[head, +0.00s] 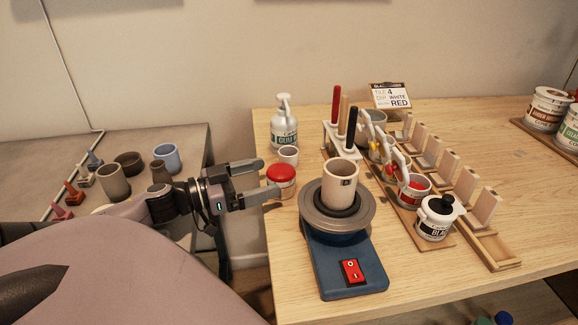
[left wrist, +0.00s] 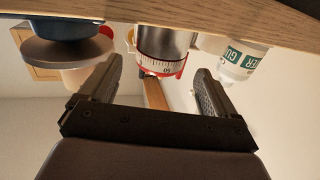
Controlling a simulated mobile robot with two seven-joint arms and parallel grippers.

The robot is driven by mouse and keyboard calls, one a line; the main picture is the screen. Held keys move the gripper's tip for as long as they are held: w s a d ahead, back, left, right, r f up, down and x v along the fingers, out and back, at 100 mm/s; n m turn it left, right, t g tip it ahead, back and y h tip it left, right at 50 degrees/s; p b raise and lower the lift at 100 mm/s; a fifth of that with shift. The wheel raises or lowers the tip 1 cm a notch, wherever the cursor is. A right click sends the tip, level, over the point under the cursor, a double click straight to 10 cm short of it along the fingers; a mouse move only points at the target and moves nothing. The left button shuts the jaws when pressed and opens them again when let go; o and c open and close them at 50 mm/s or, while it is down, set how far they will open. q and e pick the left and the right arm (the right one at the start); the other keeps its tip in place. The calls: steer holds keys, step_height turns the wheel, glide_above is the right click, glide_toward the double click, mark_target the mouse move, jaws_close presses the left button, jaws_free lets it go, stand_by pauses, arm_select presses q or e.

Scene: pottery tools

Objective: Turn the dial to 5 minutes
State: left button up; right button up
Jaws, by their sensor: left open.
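The timer with the dial (head: 281,177) stands near the left edge of the wooden table, with a red top over a pale body. In the left wrist view, where the scene appears upside down, its dial (left wrist: 163,62) shows a white band of tick marks and a number that looks like 60, with a red rim. My left gripper (head: 268,178) is open and level beside the timer. In the left wrist view the fingers of my left gripper (left wrist: 160,72) lie to either side of the dial, with visible gaps. My right gripper is out of view.
A pottery wheel (head: 311,214) with a beige cup (head: 340,182) stands right of the timer. A small white cup (head: 288,155) and a pump bottle (head: 284,122) stand behind it. A tool rack (head: 343,145) and glaze jars stand further right.

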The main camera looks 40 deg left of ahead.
mark_target(290, 167)
arm_select(q)
steer(key=shift+x, duration=3.45)
steer(key=shift+d, duration=0.1)
steer(key=c, duration=1)
steer(key=shift+r+m+g+h+p, duration=0.15)
steer(key=shift+m+g+h+p, duration=0.15)
steer(key=shift+m+h+p, duration=0.35)
steer(key=shift+s+d+m+g+h, duration=0.1)
steer(key=shift+m+g+h, duration=0.15)
steer(key=shift+g+h, duration=0.25)
